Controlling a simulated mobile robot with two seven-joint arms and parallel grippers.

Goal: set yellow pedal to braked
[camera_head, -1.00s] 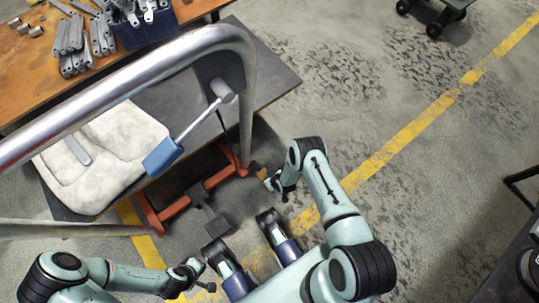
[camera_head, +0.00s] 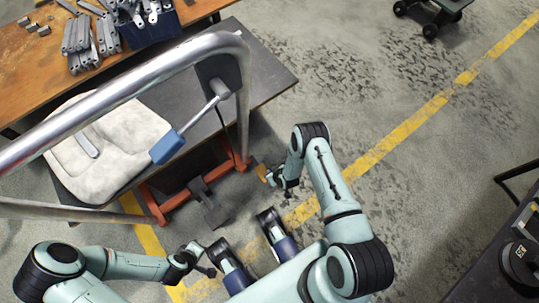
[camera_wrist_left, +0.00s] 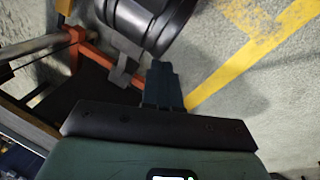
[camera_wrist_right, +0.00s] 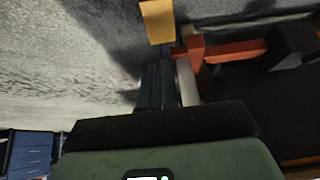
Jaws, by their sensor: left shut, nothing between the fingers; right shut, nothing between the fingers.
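The yellow pedal (camera_head: 261,172) sticks out low at the right end of the cart's orange-red base frame (camera_head: 160,207). It shows at the top of the right wrist view (camera_wrist_right: 157,21), and its edge shows in the left wrist view (camera_wrist_left: 64,6). My right gripper (camera_head: 273,180) is shut and empty beside the pedal; in its wrist view the shut fingers (camera_wrist_right: 155,85) point towards the pedal, with a small gap visible. My left gripper (camera_head: 209,270) is shut and empty, low and left of my base; its fingers show in its wrist view (camera_wrist_left: 162,85).
A grey pedal (camera_head: 210,208) hangs from the middle of the frame. The cart has a metal handle (camera_head: 130,88), a dark deck (camera_head: 262,85) and a pale sack (camera_head: 115,145). A workbench (camera_head: 40,75) with brackets stands behind.

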